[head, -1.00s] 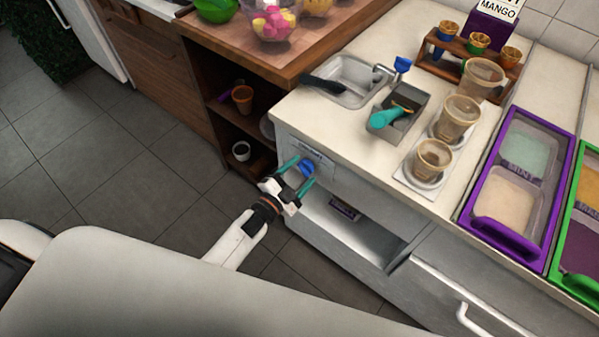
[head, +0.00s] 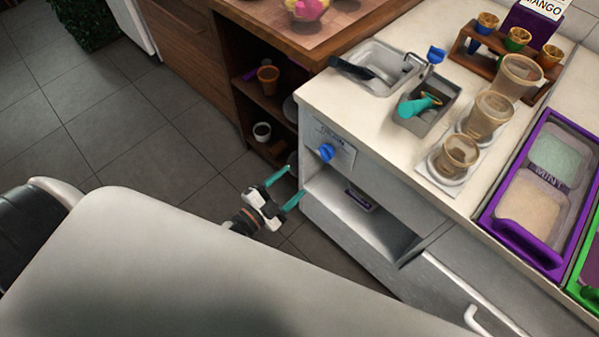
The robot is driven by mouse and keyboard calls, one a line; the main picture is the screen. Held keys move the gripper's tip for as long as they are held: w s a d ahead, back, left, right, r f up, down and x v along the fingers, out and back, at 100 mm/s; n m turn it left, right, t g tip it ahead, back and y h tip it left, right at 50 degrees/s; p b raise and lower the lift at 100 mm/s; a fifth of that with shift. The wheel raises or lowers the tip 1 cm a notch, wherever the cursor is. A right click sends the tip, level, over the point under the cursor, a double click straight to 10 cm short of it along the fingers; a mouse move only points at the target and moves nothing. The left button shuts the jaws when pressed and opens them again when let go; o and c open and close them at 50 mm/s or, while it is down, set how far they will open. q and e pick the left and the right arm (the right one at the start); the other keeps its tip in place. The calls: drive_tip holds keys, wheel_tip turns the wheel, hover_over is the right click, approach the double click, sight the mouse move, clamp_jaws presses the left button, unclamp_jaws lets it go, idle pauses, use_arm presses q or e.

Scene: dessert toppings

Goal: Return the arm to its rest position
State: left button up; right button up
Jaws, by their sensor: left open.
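My left gripper (head: 286,189) is open and empty, with its two teal fingers spread. It is in front of the white counter unit, below and to the left of the blue knob (head: 327,152), and apart from it. The knob sits on a labelled panel (head: 345,150) on the unit's front. Most of my left arm is hidden behind my own large pale body part in the foreground. My right gripper does not show.
An open shelf (head: 350,210) lies under the panel, close to my left gripper. A drawer handle (head: 480,322) sticks out at lower right. The counter holds a sink (head: 372,72), a grey bin (head: 425,108), cups (head: 490,112) and a purple tub (head: 545,185). Floor tiles (head: 130,120) at left are clear.

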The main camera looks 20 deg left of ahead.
use_arm(q)
drive_tip(key=shift+s+a, duration=0.1)
drive_tip(key=shift+s, duration=0.15)
idle(0.3)
drive_tip(key=s+a+f+n+g+y, duration=0.1)
drive_tip(key=s+f+n+g+y, duration=0.25)
drive_tip(key=f, duration=0.75)
drive_tip(key=s+a+f+n+g+y, duration=0.15)
drive_tip(key=s+f+n+g, duration=0.35)
drive_tip(key=f, duration=0.6)
drive_tip(key=s+f+g, duration=0.2)
drive_tip(key=s+f, duration=0.2)
drive_tip(key=s, duration=0.3)
drive_tip(key=s+a+f+n+g, duration=0.1)
drive_tip(key=s+f+g, duration=0.2)
drive_tip(key=s+f, duration=0.2)
drive_tip(key=s+f+n+g+y, duration=0.1)
drive_tip(key=s+f, duration=0.3)
drive_tip(key=s, duration=0.7)
drive_tip(key=shift+a+f+g, duration=0.25)
drive_tip(key=shift+g, duration=0.5)
drive_tip(key=shift+c, duration=0.2)
